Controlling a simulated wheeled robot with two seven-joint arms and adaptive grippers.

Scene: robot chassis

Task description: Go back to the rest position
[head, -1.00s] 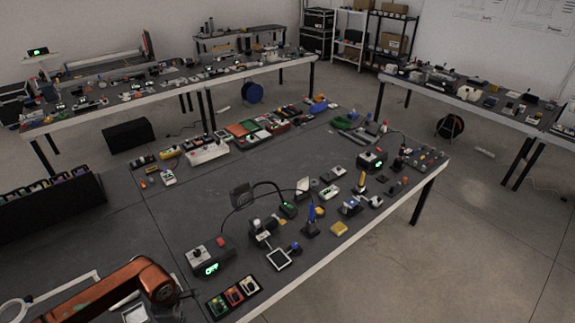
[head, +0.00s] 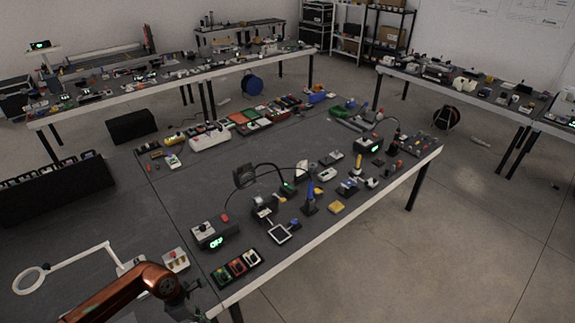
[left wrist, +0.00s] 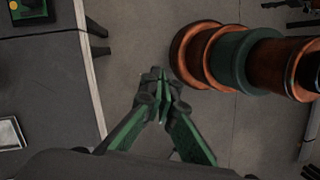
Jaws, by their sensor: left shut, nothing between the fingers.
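My left gripper (left wrist: 158,76) shows in the left wrist view with its green fingers closed together and nothing between them. It hangs over the grey floor beside the table's pale edge (left wrist: 91,80). A copper and dark green arm link (left wrist: 232,58) of mine lies to its right. In the head view my left arm's copper link (head: 125,290) enters at the lower left, and its end is near the table's front corner. The left gripper's fingers cannot be made out there. My right gripper is in neither view.
The workbench (head: 200,180) carries a magnifier lamp (head: 62,266), a device with a green display (head: 214,237), a tray of coloured buttons (head: 237,268) and several small tools. Other tables stand behind and to the right. The floor (head: 370,265) at the lower right is clear.

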